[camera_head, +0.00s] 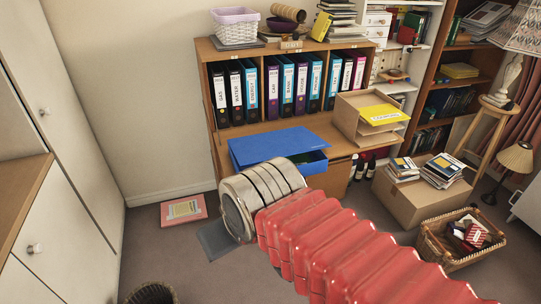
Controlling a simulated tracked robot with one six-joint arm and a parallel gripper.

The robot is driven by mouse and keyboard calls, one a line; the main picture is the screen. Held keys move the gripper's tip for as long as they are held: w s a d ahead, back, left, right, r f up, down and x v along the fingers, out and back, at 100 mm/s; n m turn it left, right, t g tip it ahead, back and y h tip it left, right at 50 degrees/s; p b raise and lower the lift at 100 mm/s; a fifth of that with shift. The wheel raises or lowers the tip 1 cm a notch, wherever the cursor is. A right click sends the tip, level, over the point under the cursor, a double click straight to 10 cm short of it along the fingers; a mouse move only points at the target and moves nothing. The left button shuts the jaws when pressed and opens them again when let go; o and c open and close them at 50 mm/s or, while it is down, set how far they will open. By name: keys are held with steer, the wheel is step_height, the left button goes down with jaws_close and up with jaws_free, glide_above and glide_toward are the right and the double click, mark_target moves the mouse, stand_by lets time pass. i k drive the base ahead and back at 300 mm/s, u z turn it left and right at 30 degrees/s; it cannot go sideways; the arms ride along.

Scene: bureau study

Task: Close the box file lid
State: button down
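The blue box file (314,168) rests on the wooden bureau's surface in front of the row of binders. Its blue lid (275,146) is tilted up over the body, and a dark gap shows beneath its right part. My arm's silver wrist hides the front of the box file and much of its lower part. My gripper (214,240) shows only as a dark grey flat piece at the left of the wrist, below and left of the box file in the picture. Its fingertips cannot be made out, and whether they are apart is unclear. I see nothing held.
Several binders (287,84) stand behind the box file. A wooden letter tray (360,118) with a yellow folder is to its right. A cardboard box (408,203) with books and a wicker basket (440,251) stand at right. A pink book (183,209) lies on the floor.

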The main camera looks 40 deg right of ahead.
mark_target(252, 149)
steer(key=z, duration=0.4)
steer(key=i, duration=1.05)
steer(key=u, duration=0.4)
